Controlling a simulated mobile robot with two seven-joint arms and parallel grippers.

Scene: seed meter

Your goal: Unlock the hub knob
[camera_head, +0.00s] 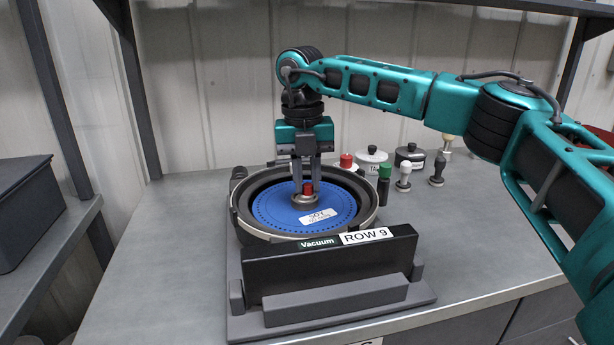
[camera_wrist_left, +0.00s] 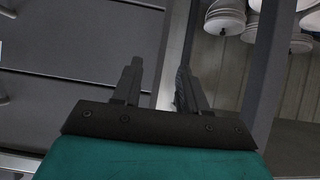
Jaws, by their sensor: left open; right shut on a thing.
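The seed meter (camera_head: 240,218) stands on the bench, a dark round housing with a blue seed disc (camera_head: 268,211) inside. The disc carries a white label reading "SOY". At its centre is a grey hub with a red hub knob (camera_head: 308,188). My right gripper (camera_head: 306,184) points straight down over the hub and is shut on the red knob, its fingers at the knob's sides. The knob's turn angle cannot be made out. My left gripper (camera_wrist_left: 155,92) shows only in the left wrist view, open and empty, away from the meter.
A black block marked "Vacuum" and "ROW 9" (camera_head: 330,262) stands in front of the meter. Behind right are a green-topped cylinder (camera_head: 384,184), small knobbed tools (camera_head: 403,176) and lidded containers (camera_head: 371,158). A dark box (camera_head: 22,212) sits on the left shelf. The bench front right is clear.

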